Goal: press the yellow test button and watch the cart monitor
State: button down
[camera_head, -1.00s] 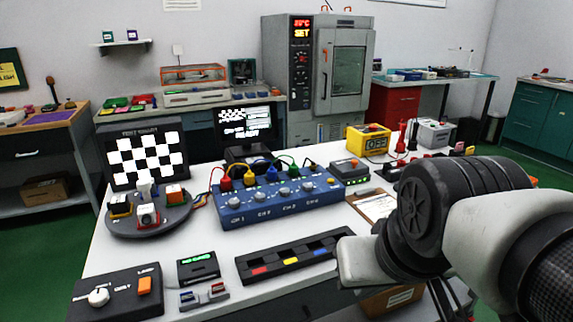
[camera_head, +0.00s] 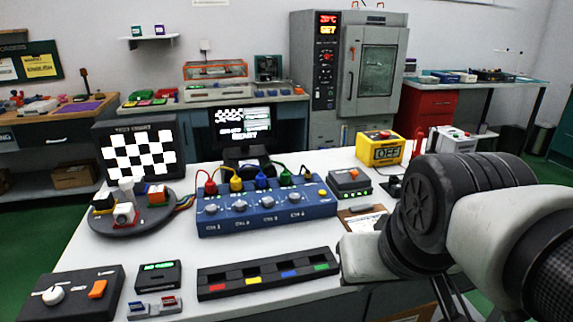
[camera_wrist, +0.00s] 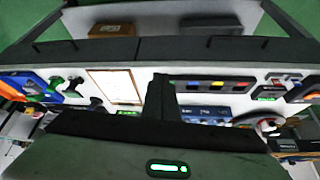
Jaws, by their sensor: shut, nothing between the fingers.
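A small yellow button (camera_head: 323,193) sits at the right end of the blue control box (camera_head: 265,213) on the white bench; I take it for the test button. A dark monitor (camera_head: 241,153) behind the box shows a checker pattern and lines of text too blurred to read fully. My arm comes in from the right in the head view, and my gripper is not visible there. In the wrist view, my gripper (camera_wrist: 160,98) is shut and empty, its dark fingers in front of the bench. The yellow button cannot be made out in the wrist view.
A round platform (camera_head: 130,218) with small blocks stands left, before a checkered panel (camera_head: 140,153). A long dark tray (camera_head: 268,275), a knob box (camera_head: 70,293) and a small green-display unit (camera_head: 158,275) lie along the front. A yellow box (camera_head: 380,149) stands at the back right.

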jog(key=w+d+r+n+h+p, duration=0.2)
jog(key=w+r+n+p, duration=0.4)
jog(key=w, duration=0.4)
jog(key=w+d+r+n+h+p, duration=0.2)
jog(key=w+r+n+h+p, duration=0.15)
jog(key=w+p, duration=0.55)
jog(key=n+t+p, duration=0.1)
jog(key=n+p, duration=0.4)
jog(key=n, duration=0.4)
send_over(322, 193)
notch_tip(322, 193, down, 5)
jog(key=shift+s+a+h, duration=0.15)
jog(key=shift+a+h, duration=0.2)
jog(key=shift+a, duration=0.05)
notch_tip(322, 193, down, 9)
jog(key=b, duration=0.6)
